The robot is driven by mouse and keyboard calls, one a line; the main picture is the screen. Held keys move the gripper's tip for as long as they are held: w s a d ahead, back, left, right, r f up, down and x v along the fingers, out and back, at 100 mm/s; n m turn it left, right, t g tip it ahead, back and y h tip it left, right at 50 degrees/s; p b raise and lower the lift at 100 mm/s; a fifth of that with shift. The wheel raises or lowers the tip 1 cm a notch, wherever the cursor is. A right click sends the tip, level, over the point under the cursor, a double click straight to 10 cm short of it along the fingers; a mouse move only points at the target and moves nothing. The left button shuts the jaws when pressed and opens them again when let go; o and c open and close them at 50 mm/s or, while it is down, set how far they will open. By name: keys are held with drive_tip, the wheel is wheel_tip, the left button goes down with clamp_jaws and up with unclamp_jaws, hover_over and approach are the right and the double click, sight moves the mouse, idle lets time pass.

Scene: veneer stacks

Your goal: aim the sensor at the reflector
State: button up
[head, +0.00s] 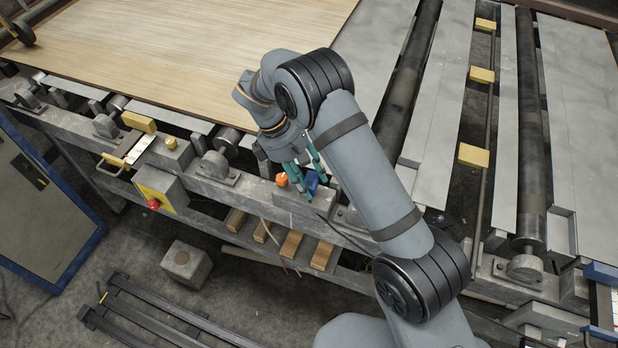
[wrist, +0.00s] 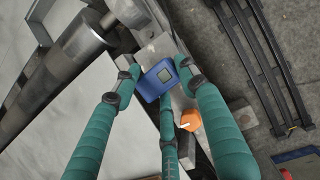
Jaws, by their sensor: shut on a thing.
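The sensor appears to be a small blue box with a dark square face (wrist: 158,80), on the grey frame rail at the roller table's front edge. It also shows in the head view as a blue patch (head: 312,182), partly hidden by fingers. My gripper (head: 306,178) has teal fingers and is shut on the blue box. In the wrist view the fingers of my gripper (wrist: 157,76) surround it on the left, right and below. An orange knob (wrist: 190,120) sits beside it; it also shows in the head view (head: 281,180). I cannot tell which thing is the reflector.
A large veneer sheet (head: 180,50) lies on the rollers behind. A yellow control box with a red button (head: 155,195) is on the frame at left. Yellow blocks (head: 474,156) line a rod at right. Wooden pieces (head: 291,245) lie below the rail. A concrete block (head: 186,265) stands on the floor.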

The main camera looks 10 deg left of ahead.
drive_tip(key=shift+w+d, duration=0.1)
drive_tip(key=shift+d, duration=0.05)
drive_tip(key=shift+c, duration=0.7)
drive_tip(key=shift+m+g+p, duration=0.35)
drive_tip(key=shift+m+g, duration=0.05)
drive_tip(key=shift+m, duration=0.4)
drive_tip(key=o, duration=1.1)
drive_tip(key=shift+d, duration=0.1)
drive_tip(key=shift+c, duration=0.2)
drive_tip(key=shift+o, duration=0.6)
drive_tip(key=v, duration=1.2)
